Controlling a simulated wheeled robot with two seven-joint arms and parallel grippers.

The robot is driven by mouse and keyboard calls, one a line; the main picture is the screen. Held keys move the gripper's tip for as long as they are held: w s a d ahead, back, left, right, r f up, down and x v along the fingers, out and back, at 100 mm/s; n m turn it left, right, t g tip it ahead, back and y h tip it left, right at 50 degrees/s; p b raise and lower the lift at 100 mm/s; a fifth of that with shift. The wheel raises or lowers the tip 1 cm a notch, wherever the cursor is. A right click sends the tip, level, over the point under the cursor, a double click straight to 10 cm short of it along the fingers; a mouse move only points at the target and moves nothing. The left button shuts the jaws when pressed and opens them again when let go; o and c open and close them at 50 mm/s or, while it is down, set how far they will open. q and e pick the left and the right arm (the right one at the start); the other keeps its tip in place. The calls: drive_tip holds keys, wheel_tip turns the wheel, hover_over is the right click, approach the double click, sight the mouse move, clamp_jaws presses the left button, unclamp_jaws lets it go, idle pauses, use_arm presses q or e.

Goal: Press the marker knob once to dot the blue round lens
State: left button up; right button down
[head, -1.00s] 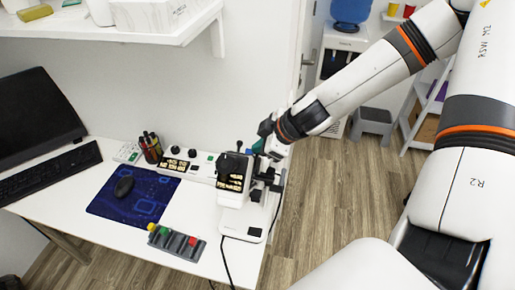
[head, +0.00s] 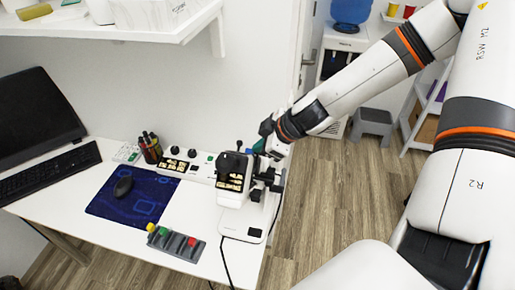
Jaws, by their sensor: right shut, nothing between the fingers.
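A white and black lens instrument (head: 236,178) stands near the right end of the white desk, with a dark knob on a short stem (head: 239,146) at its top. I cannot tell whether this is the marker knob. My right gripper (head: 259,150) is at the instrument's upper right side, close beside it. It is shut and empty; its fingertips are small and partly hidden, and I cannot tell whether they touch. The blue round lens cannot be made out. My left gripper is not in view.
A tray with coloured blocks (head: 176,243) lies at the desk's front edge. A blue mat (head: 150,200) with a mouse (head: 122,187) lies left of the instrument. A pen cup (head: 150,150) and a control strip (head: 200,167) stand behind. A shelf hangs above left.

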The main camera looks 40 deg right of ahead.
idle(0.5)
drive_tip(key=shift+s+a+r+p, duration=0.45)
drive_tip(key=shift+s+a+r, duration=0.05)
drive_tip(key=shift+r, duration=0.2)
drive_tip(key=s+a+r+p, duration=0.2)
drive_tip(key=r, duration=0.1)
drive_tip(key=shift+s+a+r, duration=0.15)
drive_tip(key=shift+a+r, duration=0.15)
drive_tip(key=shift+a, duration=0.05)
idle(0.8)
